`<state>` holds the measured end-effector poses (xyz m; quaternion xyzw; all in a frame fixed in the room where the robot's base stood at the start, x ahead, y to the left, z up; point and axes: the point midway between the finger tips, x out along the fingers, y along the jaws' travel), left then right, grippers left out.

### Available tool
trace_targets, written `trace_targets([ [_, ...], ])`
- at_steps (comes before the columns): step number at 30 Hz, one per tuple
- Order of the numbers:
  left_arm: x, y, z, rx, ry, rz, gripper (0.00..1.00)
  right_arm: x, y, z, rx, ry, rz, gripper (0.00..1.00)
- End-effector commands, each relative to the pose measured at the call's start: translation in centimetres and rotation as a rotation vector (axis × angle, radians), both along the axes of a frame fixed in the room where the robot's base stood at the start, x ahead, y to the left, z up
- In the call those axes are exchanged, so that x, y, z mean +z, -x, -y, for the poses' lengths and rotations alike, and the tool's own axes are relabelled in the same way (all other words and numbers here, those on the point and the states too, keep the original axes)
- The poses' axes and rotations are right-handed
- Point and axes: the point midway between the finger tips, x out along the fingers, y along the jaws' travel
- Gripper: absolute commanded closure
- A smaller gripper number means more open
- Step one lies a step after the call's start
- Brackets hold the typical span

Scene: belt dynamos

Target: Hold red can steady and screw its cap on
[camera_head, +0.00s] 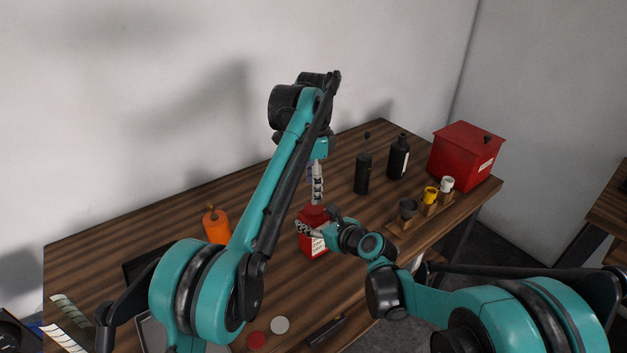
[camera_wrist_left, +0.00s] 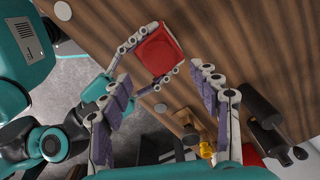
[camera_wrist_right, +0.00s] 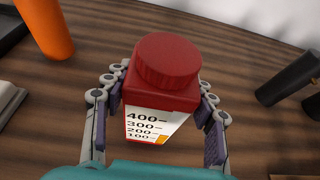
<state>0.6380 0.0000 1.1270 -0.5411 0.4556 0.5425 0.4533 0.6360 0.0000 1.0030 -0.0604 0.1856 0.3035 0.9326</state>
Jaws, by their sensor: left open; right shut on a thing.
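The red can (camera_head: 314,246) stands upright on the wooden table; its white scale label shows in the right wrist view (camera_wrist_right: 152,127). A round red cap (camera_wrist_right: 168,60) sits on top of the can; I cannot tell whether it is screwed tight. My right gripper (camera_head: 312,231) is shut on the can, a finger on either side of it. My left gripper (camera_head: 318,187) is open and points down above the can, apart from it. In the left wrist view the red can (camera_wrist_left: 158,52) lies beyond its spread fingers.
An orange bottle (camera_head: 216,226) stands left of the can. Dark bottles (camera_head: 363,174) (camera_head: 399,158), a red box (camera_head: 463,153) and a wooden holder with small cups (camera_head: 410,226) stand to the right. Flat red (camera_head: 256,340) and white (camera_head: 280,325) discs lie near the front.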

Motion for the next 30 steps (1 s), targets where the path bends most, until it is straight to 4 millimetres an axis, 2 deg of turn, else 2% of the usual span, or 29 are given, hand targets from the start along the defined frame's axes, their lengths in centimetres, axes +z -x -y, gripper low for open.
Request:
trace_targets([
  [12,1.0,0.0,0.0,1.037,-0.003,-0.001,0.38,0.0,0.0,0.0,0.000,0.000,0.000,1.00],
  [18,1.3,0.1,0.0,1.421,-0.004,-0.002,0.38,0.0,0.0,0.0,0.000,0.000,0.000,1.00],
  [24,1.5,0.1,0.0,1.606,-0.005,-0.002,0.38,0.0,0.0,0.0,0.000,0.000,0.000,1.00],
  [30,1.5,0.1,0.0,1.635,-0.005,-0.003,0.38,0.0,0.0,0.0,0.000,0.000,0.000,1.00],
])
